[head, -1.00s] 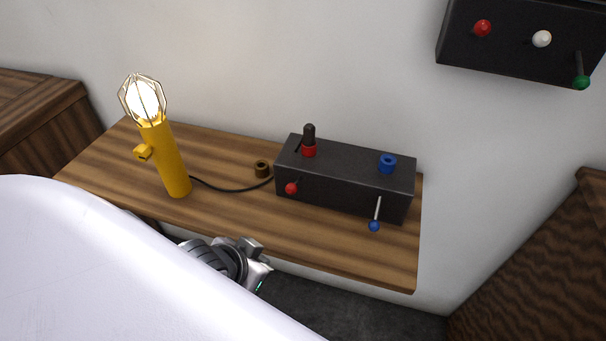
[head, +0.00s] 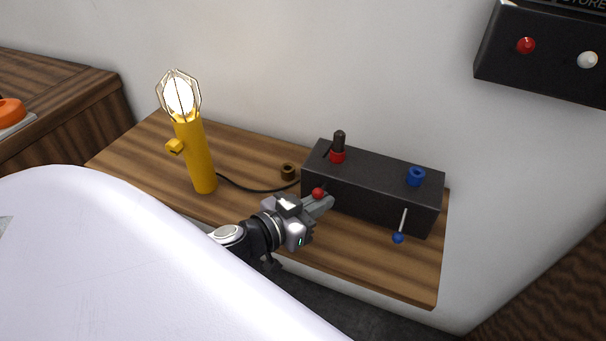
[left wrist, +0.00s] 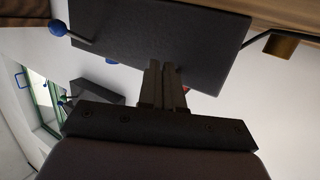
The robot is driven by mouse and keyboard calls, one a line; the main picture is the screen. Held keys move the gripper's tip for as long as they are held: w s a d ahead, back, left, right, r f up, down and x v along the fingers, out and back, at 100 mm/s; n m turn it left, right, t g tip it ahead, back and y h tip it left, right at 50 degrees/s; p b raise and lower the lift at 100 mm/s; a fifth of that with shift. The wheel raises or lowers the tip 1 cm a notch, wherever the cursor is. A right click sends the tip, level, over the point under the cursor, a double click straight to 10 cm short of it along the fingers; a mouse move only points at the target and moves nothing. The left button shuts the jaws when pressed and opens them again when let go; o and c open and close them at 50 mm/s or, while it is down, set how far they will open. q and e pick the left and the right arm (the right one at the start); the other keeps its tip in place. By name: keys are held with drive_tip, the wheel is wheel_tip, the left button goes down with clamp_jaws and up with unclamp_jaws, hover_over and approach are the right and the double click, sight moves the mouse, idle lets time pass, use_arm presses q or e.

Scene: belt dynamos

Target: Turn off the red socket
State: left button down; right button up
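The black socket box (head: 375,196) stands on a wooden shelf. On its top are a red socket (head: 338,156) with a black plug upright in it and an empty blue socket (head: 415,176). A red-knobbed switch (head: 318,193) is on the front at left, and a blue-knobbed lever (head: 398,238) hangs down at right. My left gripper (head: 327,203) is at the red knob, its fingers pointing right along the box front. In the left wrist view its fingers (left wrist: 165,72) are together, with a bit of red (left wrist: 186,89) beside them. I cannot tell whether they touch the knob. My right gripper is not in view.
A lit yellow lamp (head: 197,158) stands left on the shelf (head: 385,270), its cord running to the box. A small brown ring (head: 288,171) lies by the cord. Another black box (head: 545,62) with red and white knobs is on the wall at upper right.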

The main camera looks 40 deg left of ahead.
use_arm(q)
drive_tip(key=d+r+m+g+h, duration=0.6)
drive_tip(key=r+m, duration=0.3)
drive_tip(key=r, duration=0.3)
drive_tip(key=d+r+m+g+h, duration=0.3)
drive_tip(key=d+r+m+h, duration=0.3)
drive_tip(key=r+m+h, duration=0.45)
drive_tip(key=s+a+f+n+g+y, duration=0.1)
drive_tip(key=a+f+n+g+y, duration=0.1)
drive_tip(key=a+y, duration=0.5)
drive_tip(key=s+a+f+n+g+y, duration=0.1)
drive_tip(key=a+n+y, duration=0.3)
drive_tip(key=a, duration=0.9)
drive_tip(key=f+g+y, duration=0.1)
drive_tip(key=y, duration=0.2)
drive_tip(key=shift+s+a+g+y, duration=0.2)
drive_tip(key=shift+a+g+y, duration=0.1)
drive_tip(key=shift+g+y, duration=0.1)
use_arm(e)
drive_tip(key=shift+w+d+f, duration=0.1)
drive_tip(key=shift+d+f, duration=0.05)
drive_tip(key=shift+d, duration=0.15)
use_arm(q)
drive_tip(key=shift+n, duration=0.25)
drive_tip(key=x, duration=1.4)
